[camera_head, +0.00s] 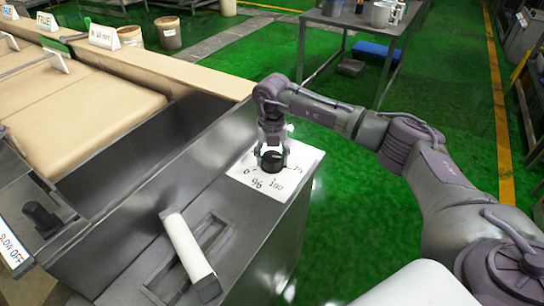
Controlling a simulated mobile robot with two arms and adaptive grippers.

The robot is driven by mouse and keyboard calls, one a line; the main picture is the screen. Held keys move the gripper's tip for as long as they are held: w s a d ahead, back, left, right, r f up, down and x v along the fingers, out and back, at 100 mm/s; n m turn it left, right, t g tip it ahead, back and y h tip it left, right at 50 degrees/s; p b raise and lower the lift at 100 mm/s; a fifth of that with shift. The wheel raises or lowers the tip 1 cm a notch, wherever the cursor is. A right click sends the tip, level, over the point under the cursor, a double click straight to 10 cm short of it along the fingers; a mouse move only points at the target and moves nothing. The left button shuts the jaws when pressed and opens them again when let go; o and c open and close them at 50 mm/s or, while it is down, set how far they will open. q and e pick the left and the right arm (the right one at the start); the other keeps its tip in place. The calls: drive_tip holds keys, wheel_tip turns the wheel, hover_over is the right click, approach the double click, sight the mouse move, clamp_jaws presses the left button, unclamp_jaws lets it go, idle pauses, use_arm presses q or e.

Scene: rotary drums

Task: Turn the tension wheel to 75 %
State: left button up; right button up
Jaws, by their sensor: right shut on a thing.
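The tension wheel (272,162) is a small black knob on a white dial plate (255,188) on top of the grey metal machine. Printed marks show around it, including 0 at left and 100 below; the other marks are too small to read surely. My right gripper (272,153) comes down from above, with its fingers shut on the wheel from both sides. The fingers partly hide the wheel, and I cannot tell its exact setting. My left gripper is not in view.
A white-handled lever (188,247) stands in a slot left of the dial. A black knob (41,216) is near the SLOW OFF label (14,246). A metal table (362,20) with mugs stands on the green floor at the back.

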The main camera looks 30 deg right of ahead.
sight(272, 156)
idle(0.4)
drive_tip(key=o, duration=1.2)
drive_tip(key=shift+c, duration=0.2)
wheel_tip(272, 156, up, 12)
